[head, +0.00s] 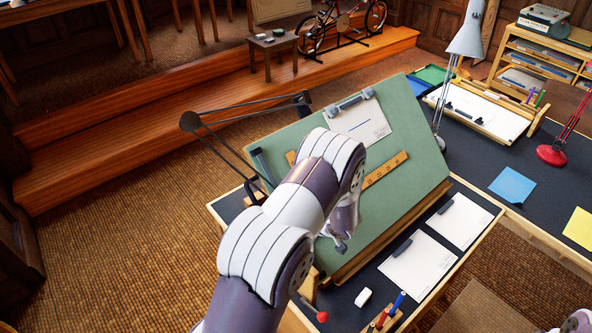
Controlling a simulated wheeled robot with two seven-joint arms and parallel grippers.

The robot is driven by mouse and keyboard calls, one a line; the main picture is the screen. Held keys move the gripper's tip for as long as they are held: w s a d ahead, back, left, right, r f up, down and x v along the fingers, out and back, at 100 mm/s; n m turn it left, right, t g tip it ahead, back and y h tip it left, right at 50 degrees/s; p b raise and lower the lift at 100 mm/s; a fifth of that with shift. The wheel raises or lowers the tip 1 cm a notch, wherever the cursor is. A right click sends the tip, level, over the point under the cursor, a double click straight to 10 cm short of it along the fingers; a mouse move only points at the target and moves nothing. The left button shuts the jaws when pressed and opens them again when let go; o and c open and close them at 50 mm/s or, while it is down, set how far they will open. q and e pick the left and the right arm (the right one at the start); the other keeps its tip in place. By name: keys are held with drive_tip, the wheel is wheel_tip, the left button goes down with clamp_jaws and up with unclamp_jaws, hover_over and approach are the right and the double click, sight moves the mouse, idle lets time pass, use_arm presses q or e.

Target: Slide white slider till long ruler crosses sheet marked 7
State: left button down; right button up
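The long ruler (386,168) is a yellow-orange strip with dark marks. It lies across the tilted green drafting board (400,125), its middle hidden by my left arm. A white sheet (366,126) is clipped at the top of the board, above the ruler; I cannot read a 7 on it. I cannot make out the white slider; my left arm covers part of the board. My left gripper (341,244) points down at the lower part of the board, partly behind my arm. Its finger opening does not show. My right gripper is out of view.
Dark hinged bars (222,127) stand at the board's left. Two white sheets, one nearer (418,266) and one farther (460,221), lie in front of it. A white block (363,297), markers (397,302) and a red knob (322,317) are near the front edge. A grey lamp (467,40) stands behind.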

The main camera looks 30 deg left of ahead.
use_arm(q)
drive_tip(key=shift+s+d+f, duration=0.2)
drive_tip(key=shift+d+f, duration=0.4)
drive_tip(key=shift+f, duration=0.1)
idle(1.0)
drive_tip(key=shift+w+a+r, duration=0.1)
drive_tip(key=shift+a+r, duration=0.05)
drive_tip(key=shift+r, duration=0.2)
drive_tip(key=shift+w+a+r+p, duration=0.1)
drive_tip(key=shift+a+r+p, duration=0.15)
drive_tip(key=shift+p, duration=0.2)
drive_tip(key=shift+r+p, duration=0.2)
drive_tip(key=shift+p, duration=0.1)
drive_tip(key=p+v, duration=0.5)
drive_tip(key=v, duration=0.1)
drive_tip(key=shift+d, duration=0.25)
